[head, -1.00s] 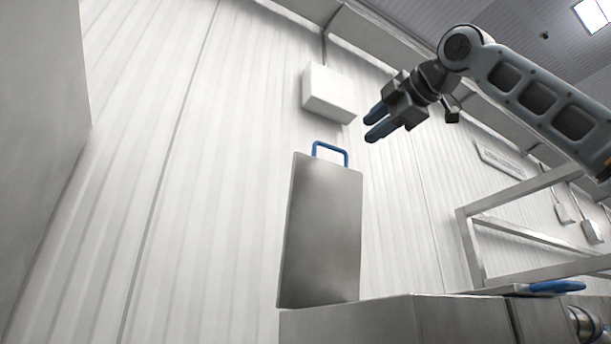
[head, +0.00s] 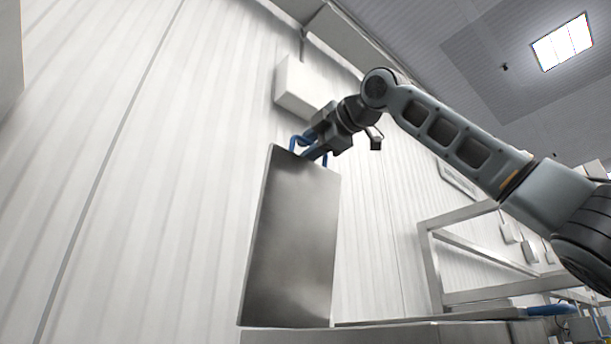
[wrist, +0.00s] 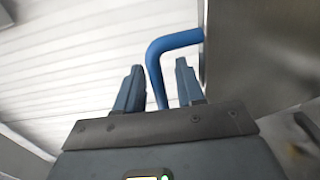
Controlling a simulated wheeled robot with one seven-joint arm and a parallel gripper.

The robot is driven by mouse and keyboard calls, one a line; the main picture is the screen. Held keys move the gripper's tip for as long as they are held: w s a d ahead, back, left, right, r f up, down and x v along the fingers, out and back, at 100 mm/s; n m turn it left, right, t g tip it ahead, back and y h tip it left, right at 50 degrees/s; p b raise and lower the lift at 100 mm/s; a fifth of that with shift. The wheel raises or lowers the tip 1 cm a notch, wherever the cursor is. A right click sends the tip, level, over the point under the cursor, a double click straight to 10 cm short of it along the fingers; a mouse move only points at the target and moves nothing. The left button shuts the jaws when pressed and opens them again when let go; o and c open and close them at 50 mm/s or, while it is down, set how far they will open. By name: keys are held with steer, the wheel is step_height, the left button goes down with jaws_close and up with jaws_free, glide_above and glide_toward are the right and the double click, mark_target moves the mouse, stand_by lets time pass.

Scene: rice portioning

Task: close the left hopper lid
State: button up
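The left hopper lid (head: 291,240) is a grey metal panel standing raised, nearly upright, on the hopper (head: 340,336) at the bottom of the head view. Its blue handle (head: 292,144) is at the top edge, partly hidden by my gripper (head: 308,147). In the wrist view the blue handle (wrist: 176,42) bends down between the two blue fingers of my gripper (wrist: 158,85), with visible space on both sides. The lid (wrist: 262,50) fills the right of the wrist view. My gripper is open around the handle.
A white wall box (head: 302,90) hangs behind my gripper. A metal frame (head: 480,225) and another blue handle (head: 550,310) are at the lower right. The ribbed wall stands behind the lid, and the space to its left is clear.

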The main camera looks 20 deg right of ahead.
steer(key=shift+w+a, duration=0.1)
steer(key=shift+w, duration=0.25)
steer(key=shift+c, duration=0.4)
jaws_close()
steer(key=shift+f, duration=0.1)
